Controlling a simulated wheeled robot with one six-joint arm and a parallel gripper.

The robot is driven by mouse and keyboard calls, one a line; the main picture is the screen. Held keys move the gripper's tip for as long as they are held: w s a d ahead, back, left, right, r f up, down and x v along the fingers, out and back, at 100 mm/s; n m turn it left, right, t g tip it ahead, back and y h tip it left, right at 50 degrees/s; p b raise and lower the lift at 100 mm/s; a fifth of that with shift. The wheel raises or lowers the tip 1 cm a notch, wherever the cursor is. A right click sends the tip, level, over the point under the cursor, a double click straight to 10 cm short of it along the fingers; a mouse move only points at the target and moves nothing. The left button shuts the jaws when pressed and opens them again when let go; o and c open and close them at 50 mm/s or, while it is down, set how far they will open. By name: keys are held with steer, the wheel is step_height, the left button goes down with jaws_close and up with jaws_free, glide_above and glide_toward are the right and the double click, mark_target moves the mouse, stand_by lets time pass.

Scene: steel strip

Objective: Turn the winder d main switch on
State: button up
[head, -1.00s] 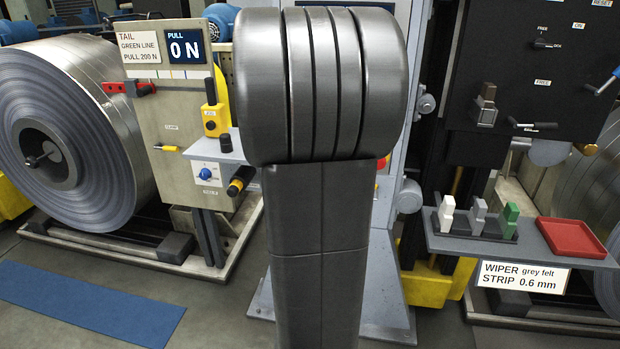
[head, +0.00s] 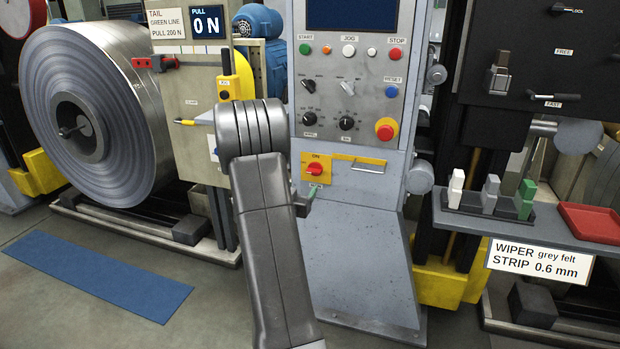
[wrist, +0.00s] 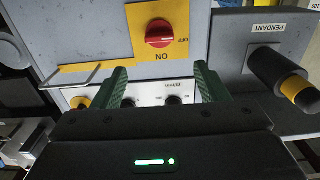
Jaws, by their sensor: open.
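The main switch is a red rotary knob (head: 314,169) on a yellow plate (head: 325,186), low on the grey console, with ON printed above it. No winder name is readable there. In the wrist view the picture is inverted: the red knob (wrist: 159,33) has ON below it and OFF at its right. Its grip bar appears to lie across, towards OFF. My gripper (wrist: 161,72) is open and empty, its two green fingers apart on either side of the knob's line and short of it. In the head view my arm hides most of the gripper; a green finger shows just below the switch.
A metal handle (head: 367,167) sits right of the switch. Above are console buttons and a red emergency stop (head: 385,130). A pendant holder (wrist: 265,45) with a black, yellow-banded handle (wrist: 285,80) stands close beside the gripper. A shelf (head: 470,222) lies further right.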

mark_target(313, 172)
steer(key=b+x, duration=0.1)
steer(key=x, duration=1)
steer(key=shift+c, duration=0.2)
steer(key=c, duration=0.9)
